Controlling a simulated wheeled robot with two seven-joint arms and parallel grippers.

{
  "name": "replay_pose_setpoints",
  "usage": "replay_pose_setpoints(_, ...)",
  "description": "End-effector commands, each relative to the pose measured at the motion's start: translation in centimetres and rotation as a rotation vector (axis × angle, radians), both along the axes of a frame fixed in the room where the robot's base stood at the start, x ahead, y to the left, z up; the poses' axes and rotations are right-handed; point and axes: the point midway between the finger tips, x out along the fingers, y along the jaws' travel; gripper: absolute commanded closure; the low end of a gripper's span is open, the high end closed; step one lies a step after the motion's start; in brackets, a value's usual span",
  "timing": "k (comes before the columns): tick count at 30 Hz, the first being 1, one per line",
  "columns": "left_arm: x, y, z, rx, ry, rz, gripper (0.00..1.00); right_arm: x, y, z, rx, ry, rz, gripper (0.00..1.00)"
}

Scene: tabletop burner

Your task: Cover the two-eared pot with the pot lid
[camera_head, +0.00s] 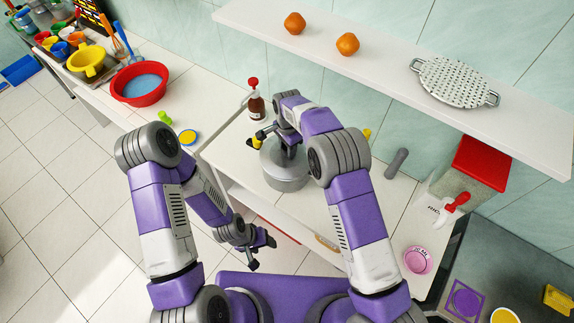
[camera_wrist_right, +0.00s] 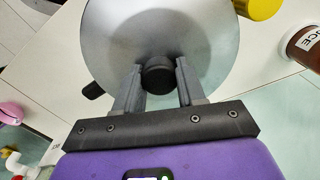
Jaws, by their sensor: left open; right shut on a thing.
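The pot lid is a grey disc with a black knob; it fills the upper middle of the right wrist view (camera_wrist_right: 115,40). My right gripper (camera_wrist_right: 158,80) is shut on the black knob. In the head view, the right gripper (camera_head: 289,143) is above the grey pot (camera_head: 287,184) on the counter, with the lid at the pot's top. One black ear of the pot (camera_wrist_right: 93,90) sticks out from under the lid in the wrist view. I cannot tell whether the lid touches the rim all round. My left gripper (camera_head: 262,250) is open and empty, low in front of the counter.
A brown bottle with a red top (camera_head: 255,101) stands behind the pot. A grey cylindrical object (camera_head: 397,162) and a pink bowl (camera_head: 418,261) are to the right. A shelf (camera_head: 385,72) overhangs behind, holding two orange fruits and a perforated grey plate (camera_head: 455,82). A red basin (camera_head: 139,85) is left.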

Motion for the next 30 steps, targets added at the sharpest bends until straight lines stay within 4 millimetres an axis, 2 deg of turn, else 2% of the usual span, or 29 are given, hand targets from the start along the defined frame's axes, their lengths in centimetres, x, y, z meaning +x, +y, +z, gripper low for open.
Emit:
replay_pose_setpoints(21, 0.0, 0.0, -1.0, 0.0, 0.0, 0.0, 0.41, 0.0, 0.0, -1.5, 0.0, 0.0, 0.0, 0.98)
replay_pose_setpoints(22, 0.0, 0.0, -1.0, 0.0, 0.0, 0.0, 0.41, 0.0, 0.0, -1.4, 0.0, 0.0, 0.0, 0.58)
replay_pose_setpoints(27, 0.0, 0.0, -0.9, 0.0, 0.0, 0.0, 0.41, 0.0, 0.0, -1.4, 0.0, 0.0, 0.0, 0.32)
replay_pose_setpoints(30, 0.0, 0.0, -0.9, 0.0, 0.0, 0.0, 0.41, 0.0, 0.0, -1.4, 0.0, 0.0, 0.0, 0.31)
